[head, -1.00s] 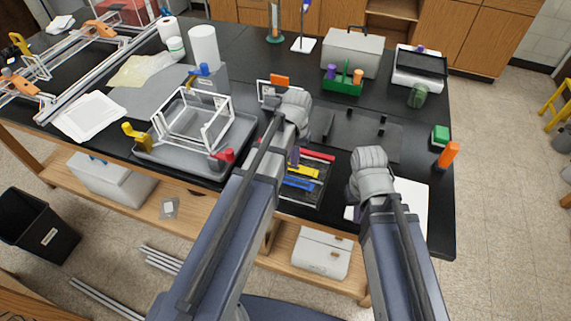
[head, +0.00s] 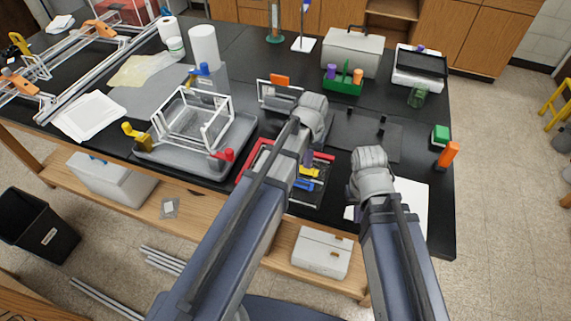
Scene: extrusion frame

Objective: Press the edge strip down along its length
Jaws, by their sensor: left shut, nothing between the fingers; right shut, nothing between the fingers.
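I cannot pick out an edge strip for certain. A white open frame (head: 195,122) stands in a grey tray (head: 238,150) at the left of the bench. A small framed panel (head: 278,92) with an orange clamp (head: 278,80) stands behind it, close to my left gripper. My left gripper (head: 312,105) is over the middle of the bench, left of a dark flat board (head: 372,140); its fingers are mostly hidden behind its wrist. My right gripper (head: 369,158) is at that board's near edge. Both grippers are shut and hold nothing.
A red-edged tray (head: 252,160) with yellow and blue items lies partly under my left arm. A green caddy (head: 344,86), grey toolbox (head: 352,52) and green jar (head: 418,96) stand behind. White paper (head: 413,205) lies by my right arm.

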